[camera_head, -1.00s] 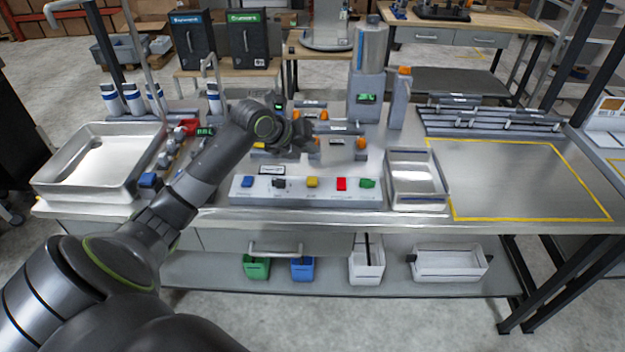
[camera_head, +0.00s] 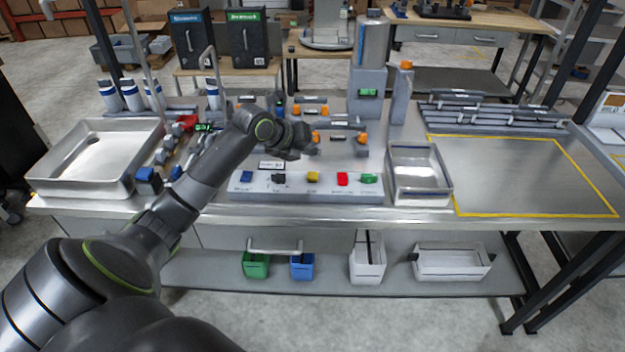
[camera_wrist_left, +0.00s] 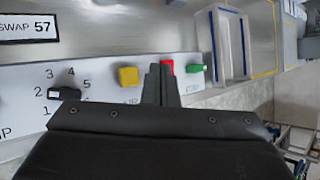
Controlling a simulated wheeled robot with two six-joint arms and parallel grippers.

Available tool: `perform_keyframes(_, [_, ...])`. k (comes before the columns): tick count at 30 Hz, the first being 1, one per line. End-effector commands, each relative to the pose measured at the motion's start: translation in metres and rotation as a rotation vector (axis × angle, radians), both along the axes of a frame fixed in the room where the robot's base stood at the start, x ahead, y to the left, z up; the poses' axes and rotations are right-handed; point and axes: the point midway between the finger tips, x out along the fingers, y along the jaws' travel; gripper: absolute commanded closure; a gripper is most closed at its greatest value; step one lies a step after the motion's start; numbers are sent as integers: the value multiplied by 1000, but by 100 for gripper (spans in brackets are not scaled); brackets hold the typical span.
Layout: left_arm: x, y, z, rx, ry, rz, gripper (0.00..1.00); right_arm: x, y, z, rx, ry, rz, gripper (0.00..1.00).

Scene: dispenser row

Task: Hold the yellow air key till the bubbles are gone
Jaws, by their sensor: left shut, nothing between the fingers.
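The yellow air key (camera_head: 312,176) is on the pale key panel (camera_head: 260,190) at the front of the bench, between a black knob and a red key. In the left wrist view the yellow key (camera_wrist_left: 128,76) is just left of my shut fingers. My left gripper (camera_head: 308,146) is above and behind the key in the head view, shut and empty. Its fingertips (camera_wrist_left: 161,66) appear over the panel between the yellow and red keys, and the yellow key looks clear of them. No bubbles can be made out. My right gripper is not in view.
The black knob (camera_head: 279,178), blue key (camera_head: 246,177), red key (camera_head: 342,179) and green key (camera_head: 369,178) share the panel. A small sign reading SWAP 57 (camera_wrist_left: 28,27) stands behind it. A metal tray (camera_head: 391,188) is right of the panel. Dispensers with orange tips stand behind.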

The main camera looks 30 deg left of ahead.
Motion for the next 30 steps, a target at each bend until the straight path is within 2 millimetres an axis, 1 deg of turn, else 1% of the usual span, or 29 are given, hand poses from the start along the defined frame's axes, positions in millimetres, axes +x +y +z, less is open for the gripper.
perform_keyframes(1, [0,0,-14,0,2,1,100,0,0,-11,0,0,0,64])
perform_keyframes(3, [0,0,-24,0,2,1,100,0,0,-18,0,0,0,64])
perform_keyframes(6, [0,0,-38,1,0,0,100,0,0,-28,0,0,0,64])
perform_keyframes(9, [0,0,-45,2,0,0,100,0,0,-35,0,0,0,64])
perform_keyframes(13, [0,0,-49,1,-1,0,100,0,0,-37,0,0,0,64])
perform_keyframes(30, [0,0,-48,1,-1,0,100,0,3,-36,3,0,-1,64])
